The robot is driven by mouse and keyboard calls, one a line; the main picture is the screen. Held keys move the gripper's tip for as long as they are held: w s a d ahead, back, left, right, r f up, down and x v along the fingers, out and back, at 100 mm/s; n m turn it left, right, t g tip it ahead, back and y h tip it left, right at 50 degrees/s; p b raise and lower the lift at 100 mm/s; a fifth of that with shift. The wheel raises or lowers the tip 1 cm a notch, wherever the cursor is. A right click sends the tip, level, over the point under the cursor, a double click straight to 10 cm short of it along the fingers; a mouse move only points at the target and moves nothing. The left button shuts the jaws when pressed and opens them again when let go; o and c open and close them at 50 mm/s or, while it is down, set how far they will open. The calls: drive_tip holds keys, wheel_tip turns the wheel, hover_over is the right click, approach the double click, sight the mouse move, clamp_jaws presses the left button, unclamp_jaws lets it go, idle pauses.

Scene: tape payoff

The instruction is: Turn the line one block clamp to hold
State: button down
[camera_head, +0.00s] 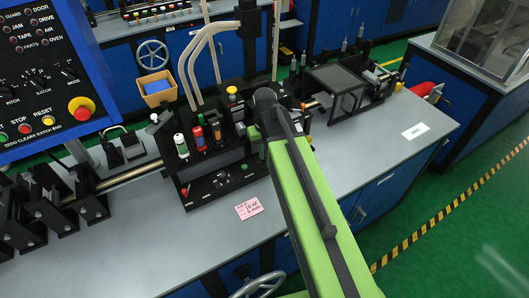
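The black machine block (222,172) stands on the grey bench in the middle of the view. Bottles or knobs with white, red and green tops, such as the red one (198,137), stand on it. A small red-tipped lever (185,191) and a round dial (221,183) are on its front face. I cannot tell which part is the line one block clamp or how it is set. My green arm reaches from the bottom right to the block's right side. Its dark elbow is beside the block, and my gripper is hidden behind the arm.
A blue control panel (40,75) with a red stop button stands at left. Black roller stands (50,205) line the left bench. A pink label (249,208) lies in front of the block. A dark-topped frame (340,85) stands behind right.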

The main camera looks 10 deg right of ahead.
drive_tip(key=shift+s+n, duration=0.15)
drive_tip(key=shift+n, duration=0.45)
drive_tip(key=c, duration=1.5)
unclamp_jaws()
wheel_tip(320, 180, up, 17)
drive_tip(key=p, duration=1.7)
drive_tip(key=shift+r, duration=0.2)
